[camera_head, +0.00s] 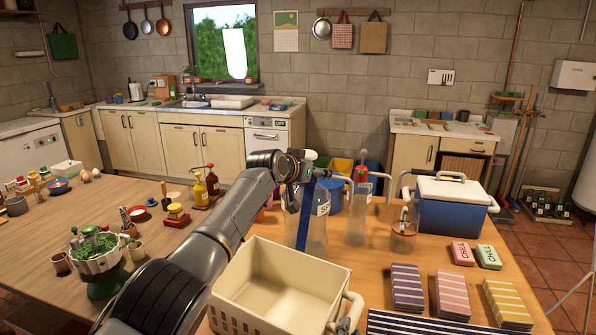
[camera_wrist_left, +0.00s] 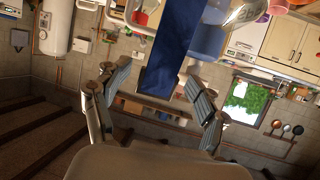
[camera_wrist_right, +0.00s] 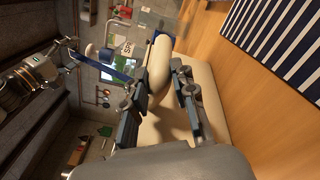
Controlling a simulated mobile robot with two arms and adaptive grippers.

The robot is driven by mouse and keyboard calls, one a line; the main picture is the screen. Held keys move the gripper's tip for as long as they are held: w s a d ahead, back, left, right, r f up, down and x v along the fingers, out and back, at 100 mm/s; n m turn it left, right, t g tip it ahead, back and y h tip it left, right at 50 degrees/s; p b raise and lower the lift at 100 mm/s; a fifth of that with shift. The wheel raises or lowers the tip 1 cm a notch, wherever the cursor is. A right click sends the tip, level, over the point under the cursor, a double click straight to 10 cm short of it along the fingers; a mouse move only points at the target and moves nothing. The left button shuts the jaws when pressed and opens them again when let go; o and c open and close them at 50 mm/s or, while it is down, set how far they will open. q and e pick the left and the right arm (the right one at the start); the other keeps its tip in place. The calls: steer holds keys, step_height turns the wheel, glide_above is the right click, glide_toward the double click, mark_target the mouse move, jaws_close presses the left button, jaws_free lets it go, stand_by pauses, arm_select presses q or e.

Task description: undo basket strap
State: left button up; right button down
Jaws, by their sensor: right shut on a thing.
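A cream basket (camera_head: 243,290) stands at the front of the wooden table. My right gripper (camera_head: 345,322) is at its right side, shut on the basket's cream handle, which lies between the fingers in the right wrist view (camera_wrist_right: 160,65). A blue strap (camera_head: 304,215) rises behind the basket to my left gripper (camera_head: 290,165). In the left wrist view, the strap (camera_wrist_left: 165,50) shows between the spread fingers of my left gripper (camera_wrist_left: 158,82), with gaps on both sides. The strap's lower fastening is hidden behind the basket.
A clear spray bottle (camera_head: 318,225) stands close behind the strap, with another bottle (camera_head: 359,210) beside it. A blue cooler (camera_head: 452,205) stands at the back right. Striped card stacks (camera_head: 452,295) and a striped mat (camera_head: 400,324) lie right of the basket.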

arm_select(q)
steer(key=shift+s+a, duration=0.3)
steer(key=shift+s, duration=0.45)
steer(key=v, duration=0.9)
steer(key=shift+s+a+r, duration=0.2)
steer(key=shift+s+r, duration=0.05)
steer(key=shift+r, duration=0.05)
arm_select(e)
steer(key=shift+a+f, duration=0.1)
steer(key=shift+f, duration=0.2)
steer(key=c, duration=1)
jaws_free()
arm_select(q)
steer(key=shift+w, duration=0.1)
arm_select(e)
steer(key=shift+r, duration=0.15)
